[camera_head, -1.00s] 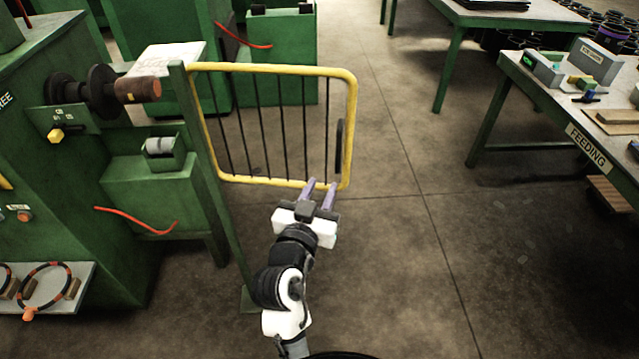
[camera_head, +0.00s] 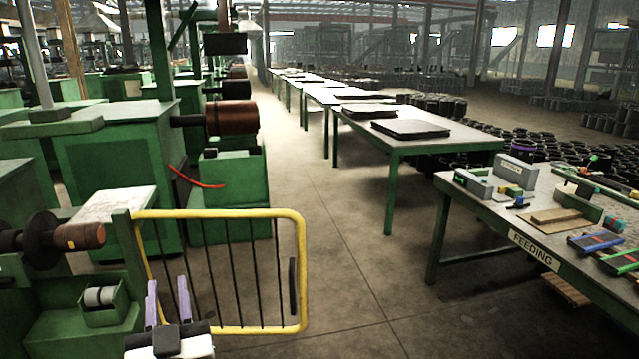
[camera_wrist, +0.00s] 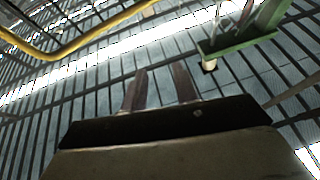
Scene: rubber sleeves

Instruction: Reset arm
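My gripper (camera_head: 167,284) is at the lower left of the head view, in front of the lower left part of a yellow-framed gate (camera_head: 303,265). Its two pale purple fingers point up and stand apart, with nothing between them. In the wrist view my gripper (camera_wrist: 160,80) also shows two separate fingers with an empty gap, against the roof. A yellow bar (camera_wrist: 100,34) crosses the upper left there. The gate has thin dark vertical bars and a dark handle (camera_head: 293,286) on its right side. I cannot tell whether my gripper touches the gate.
Green machines stand on the left, one with a dark roller (camera_head: 232,117). A table marked FEEDING (camera_head: 533,249) with tools and boxes stands on the right. More green tables (camera_head: 450,146) run back. The floor aisle (camera_head: 340,230) between is clear.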

